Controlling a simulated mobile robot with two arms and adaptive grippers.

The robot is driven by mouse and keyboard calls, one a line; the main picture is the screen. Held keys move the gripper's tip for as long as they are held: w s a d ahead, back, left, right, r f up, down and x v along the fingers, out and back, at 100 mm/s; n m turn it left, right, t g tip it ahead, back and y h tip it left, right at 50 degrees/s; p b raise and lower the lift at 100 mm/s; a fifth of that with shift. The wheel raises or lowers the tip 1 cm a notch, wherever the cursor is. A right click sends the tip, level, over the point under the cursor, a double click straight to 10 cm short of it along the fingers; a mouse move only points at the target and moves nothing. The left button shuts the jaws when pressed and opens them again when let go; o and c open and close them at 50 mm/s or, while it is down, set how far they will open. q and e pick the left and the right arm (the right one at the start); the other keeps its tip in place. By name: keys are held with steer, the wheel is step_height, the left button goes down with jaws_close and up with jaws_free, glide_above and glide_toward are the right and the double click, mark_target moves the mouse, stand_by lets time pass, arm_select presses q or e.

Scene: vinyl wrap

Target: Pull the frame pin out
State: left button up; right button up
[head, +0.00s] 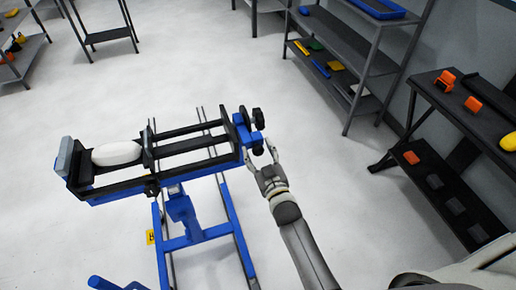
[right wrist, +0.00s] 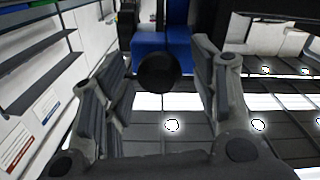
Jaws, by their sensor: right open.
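The blue and black frame (head: 185,150) stands on a blue base, with a white roll (head: 117,153) lying across its left part. At its right end is a blue block (head: 241,128) with black knobs; the lower one (head: 257,149) appears to be the frame pin's head. My right gripper (head: 263,162) is open just below this knob. In the right wrist view, a round black knob (right wrist: 158,72) shows between the spread fingers, in front of a blue part (right wrist: 163,38). I see no finger closed on it. The pin's shaft is hidden. My left gripper is not in view.
A grey shelf rack (head: 340,75) with coloured items stands behind at the right. A black two-level bench (head: 450,115) with orange pieces is farther right. The pale floor (head: 330,190) between frame and bench is clear, apart from my right arm.

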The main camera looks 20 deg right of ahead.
steer(key=shift+w, duration=0.45)
jaws_close()
